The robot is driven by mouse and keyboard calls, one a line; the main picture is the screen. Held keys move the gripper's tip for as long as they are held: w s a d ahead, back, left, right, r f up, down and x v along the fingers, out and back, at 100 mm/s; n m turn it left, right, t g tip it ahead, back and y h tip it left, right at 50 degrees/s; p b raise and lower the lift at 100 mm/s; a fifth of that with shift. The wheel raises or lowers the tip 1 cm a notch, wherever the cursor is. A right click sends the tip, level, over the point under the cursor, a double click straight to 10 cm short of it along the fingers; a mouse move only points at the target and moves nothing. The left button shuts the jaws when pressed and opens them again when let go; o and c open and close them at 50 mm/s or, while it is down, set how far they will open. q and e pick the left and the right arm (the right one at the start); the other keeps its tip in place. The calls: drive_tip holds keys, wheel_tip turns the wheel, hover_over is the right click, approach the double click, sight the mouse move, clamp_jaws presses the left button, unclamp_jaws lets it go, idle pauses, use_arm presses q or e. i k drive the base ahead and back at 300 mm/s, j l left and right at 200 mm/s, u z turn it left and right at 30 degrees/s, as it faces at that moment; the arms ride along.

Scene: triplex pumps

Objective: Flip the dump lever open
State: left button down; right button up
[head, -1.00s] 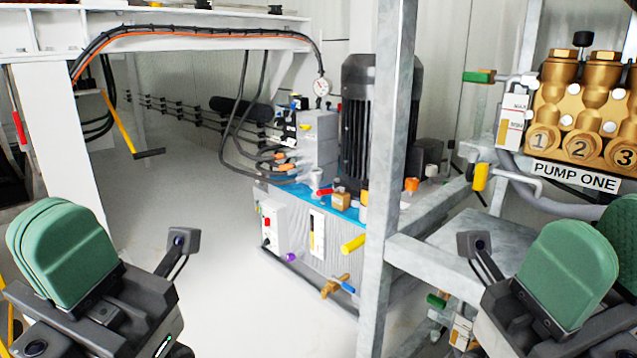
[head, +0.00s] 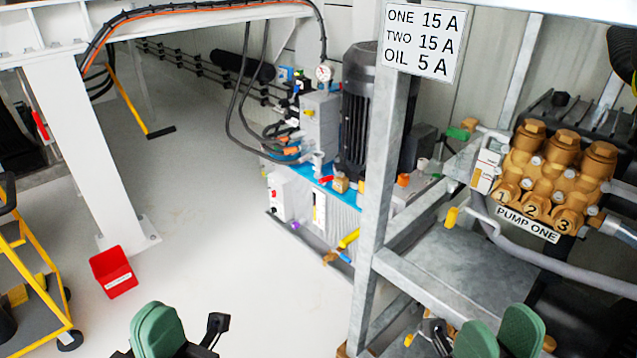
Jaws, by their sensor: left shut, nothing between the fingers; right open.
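I cannot tell which handle is the dump lever. By the pump one block (head: 555,180) are a green handle (head: 458,134) on its pipework and a yellow handle (head: 450,217) below its gauge label. The hydraulic power unit (head: 335,210) has a small red lever (head: 327,180) on its blue top and a yellow handle (head: 348,238) low at its front. My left gripper (head: 158,328) is shut and empty over the floor at the bottom. My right gripper (head: 500,332) is open and empty at the bottom right, apart from these handles in the picture.
A grey steel frame post (head: 384,170) and shelf (head: 470,268) stand between the power unit and the pump. A red bin (head: 113,272) and a yellow trolley (head: 38,290) are at left. The middle white floor (head: 230,240) is clear.

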sight(328, 178)
drive_tip(key=i+j+z, duration=0.1)
drive_tip(key=z, duration=0.8)
drive_tip(key=i+j+z, duration=0.1)
drive_tip(key=j+z, duration=0.25)
drive_tip(key=j, duration=0.25)
drive_tip(key=j+z, duration=0.35)
drive_tip(key=j, duration=0.25)
drive_tip(key=j+z, duration=0.35)
drive_tip(key=j, duration=0.8)
drive_tip(key=k+j, duration=0.15)
drive_tip(key=j, duration=0.45)
drive_tip(key=j+z, duration=0.1)
drive_tip(key=j, duration=0.45)
drive_tip(key=i, duration=0.4)
